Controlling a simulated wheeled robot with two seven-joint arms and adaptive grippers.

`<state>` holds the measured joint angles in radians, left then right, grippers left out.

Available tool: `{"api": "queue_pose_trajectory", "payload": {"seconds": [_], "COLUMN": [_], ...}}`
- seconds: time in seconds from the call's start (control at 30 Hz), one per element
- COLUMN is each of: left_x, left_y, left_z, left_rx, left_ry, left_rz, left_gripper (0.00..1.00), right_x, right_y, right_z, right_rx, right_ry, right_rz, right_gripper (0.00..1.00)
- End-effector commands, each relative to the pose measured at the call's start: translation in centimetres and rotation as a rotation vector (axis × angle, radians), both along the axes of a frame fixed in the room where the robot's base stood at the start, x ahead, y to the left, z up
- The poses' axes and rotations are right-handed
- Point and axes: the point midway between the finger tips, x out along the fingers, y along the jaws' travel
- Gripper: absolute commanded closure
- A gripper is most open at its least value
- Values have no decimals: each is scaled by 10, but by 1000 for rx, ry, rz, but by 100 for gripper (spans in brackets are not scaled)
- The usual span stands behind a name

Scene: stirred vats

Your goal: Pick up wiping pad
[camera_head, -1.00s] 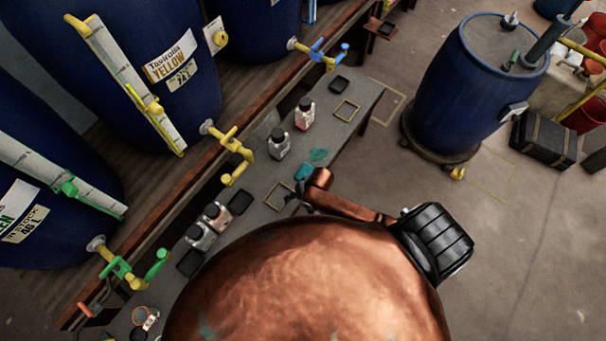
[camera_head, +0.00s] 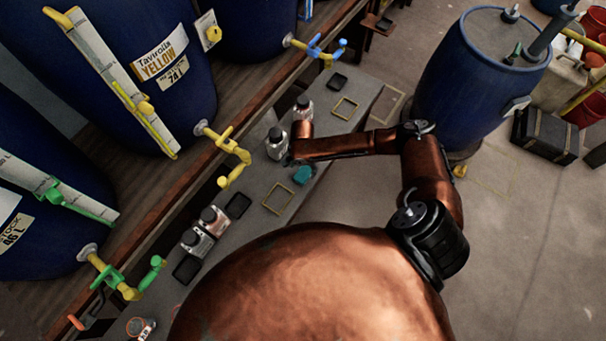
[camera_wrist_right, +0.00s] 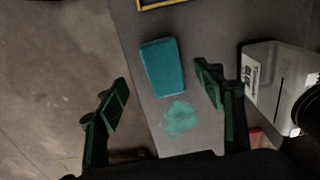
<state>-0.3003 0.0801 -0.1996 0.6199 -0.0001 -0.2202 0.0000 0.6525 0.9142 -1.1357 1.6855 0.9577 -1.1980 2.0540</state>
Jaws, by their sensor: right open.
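The wiping pad (camera_head: 303,175) is a teal rectangular block lying on the grey bench (camera_head: 329,113). In the right wrist view the pad (camera_wrist_right: 163,67) lies flat, a little beyond the fingertips and between their lines. My right gripper (camera_wrist_right: 165,88) is open and empty, with its dark green fingers apart on either side. In the head view the right gripper (camera_head: 289,161) is small and mostly hidden by its arm, close by the pad. My left gripper is not in view.
A green smear (camera_wrist_right: 181,118) lies beside the pad. A white bottle with a black cap (camera_head: 277,145) stands close to the right gripper. Yellow square outlines (camera_head: 278,198) and black squares mark the bench. Blue vats with coloured taps (camera_head: 232,160) line the back.

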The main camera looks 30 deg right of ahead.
Motion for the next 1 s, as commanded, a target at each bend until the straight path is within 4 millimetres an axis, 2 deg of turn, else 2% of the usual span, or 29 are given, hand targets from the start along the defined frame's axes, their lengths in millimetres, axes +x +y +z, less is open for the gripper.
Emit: {"api": "queue_pose_trajectory", "payload": {"seconds": [0.3,0.4,0.7,1.0], "left_x": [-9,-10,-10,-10], "left_y": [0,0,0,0], "left_z": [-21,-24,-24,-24], "left_rx": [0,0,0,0], "left_ry": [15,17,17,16], "left_rz": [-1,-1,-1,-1], "left_gripper": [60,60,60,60], "right_x": [1,2,2,2], "right_y": [2,2,2,2], "right_z": [-46,-54,-55,-56], "right_rx": [0,1,2,1], "right_ry": [0,-2,-4,-3], "right_rz": [2,3,3,3], "right_gripper": [38,38,38,59]}}
